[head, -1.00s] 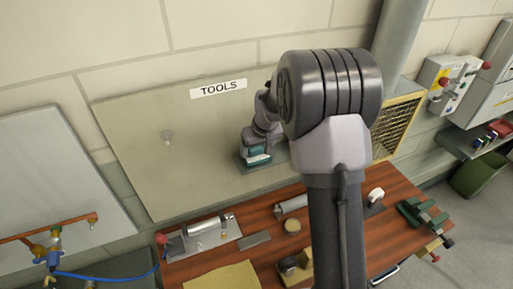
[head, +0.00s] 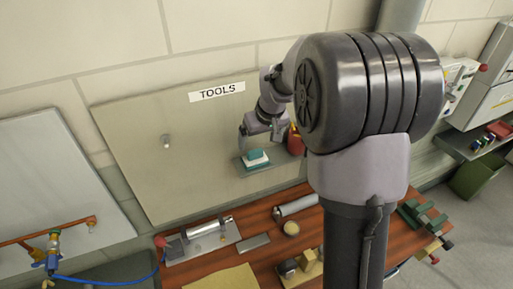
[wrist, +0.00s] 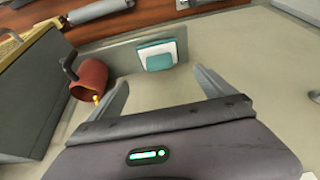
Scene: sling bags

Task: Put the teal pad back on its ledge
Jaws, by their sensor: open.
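The teal pad (head: 255,158), with a pale layer on it, lies on the small grey ledge (head: 282,161) fixed to the tool board. In the wrist view the pad (wrist: 158,61) sits at the right end of the ledge (wrist: 122,62), apart from the fingers. My gripper (head: 261,130) is open and empty, above the pad and clear of it. Both fingers of my gripper (wrist: 160,78) show in the wrist view, with the pad beyond the gap between them.
A red cup (wrist: 88,78) stands on the same ledge, left of my fingers in the wrist view; it also shows in the head view (head: 295,139). A peg (head: 166,141) sticks out of the board at left. The wooden bench (head: 262,215) below holds several tools.

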